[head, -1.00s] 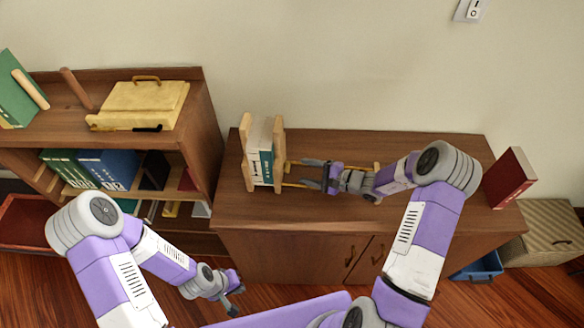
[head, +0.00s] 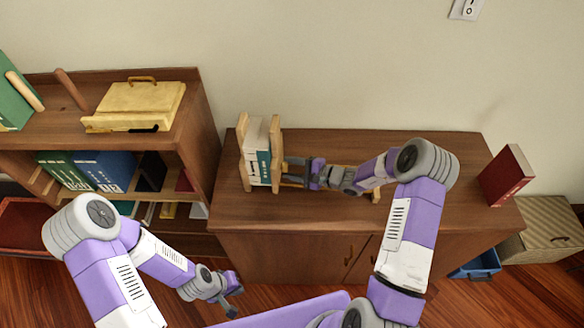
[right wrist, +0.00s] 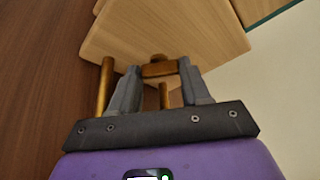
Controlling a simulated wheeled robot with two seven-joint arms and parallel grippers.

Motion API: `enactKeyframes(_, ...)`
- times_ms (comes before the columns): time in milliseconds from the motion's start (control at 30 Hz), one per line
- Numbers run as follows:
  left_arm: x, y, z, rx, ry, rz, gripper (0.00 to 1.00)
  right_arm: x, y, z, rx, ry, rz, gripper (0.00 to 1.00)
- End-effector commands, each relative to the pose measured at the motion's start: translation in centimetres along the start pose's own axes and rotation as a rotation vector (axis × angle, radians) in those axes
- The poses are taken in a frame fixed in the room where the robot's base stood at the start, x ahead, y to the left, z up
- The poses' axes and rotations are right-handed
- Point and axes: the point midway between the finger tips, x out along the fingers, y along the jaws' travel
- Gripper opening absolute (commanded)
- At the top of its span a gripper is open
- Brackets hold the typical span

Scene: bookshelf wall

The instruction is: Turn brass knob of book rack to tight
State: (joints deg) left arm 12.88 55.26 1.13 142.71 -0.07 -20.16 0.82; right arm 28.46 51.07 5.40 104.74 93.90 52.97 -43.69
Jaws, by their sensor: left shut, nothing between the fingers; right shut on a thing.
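The book rack stands on the cabinet top, with two upright wooden ends; its right end board (head: 276,145) also fills the top of the right wrist view (right wrist: 165,30). Several books (head: 260,150) stand between the ends. The brass knob (right wrist: 158,68) is at the face of the board, between the fingertips of my right gripper (head: 288,172). That gripper is shut on the knob, which my fingers hide in the head view. A brass rod (right wrist: 105,88) runs beside the left finger. My left gripper (head: 233,293) is shut and empty, low in front of the cabinet.
The cabinet top (head: 420,200) is mostly clear right of the rack. A red book (head: 507,175) stands at its right end. A shelf (head: 195,110) with a yellow case (head: 135,103) and binders is on the left. A blue bin (head: 478,265) sits on the floor.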

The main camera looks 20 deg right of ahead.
Motion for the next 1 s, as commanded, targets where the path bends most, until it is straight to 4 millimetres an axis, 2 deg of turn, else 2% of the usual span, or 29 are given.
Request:
enactKeyframes(367, -0.7, 0.3, 0.0, 0.0, 0.0, 0.0, 0.0, 0.0, -0.3, 0.1, 0.091, 0.0, 0.038, 0.16)
enactKeyframes(1000, -3.8, 1.4, 0.2, 0.0, 0.0, 0.0, 0.0, 0.1, -0.7, -0.1, 0.6, -0.001, 0.252, 0.16)
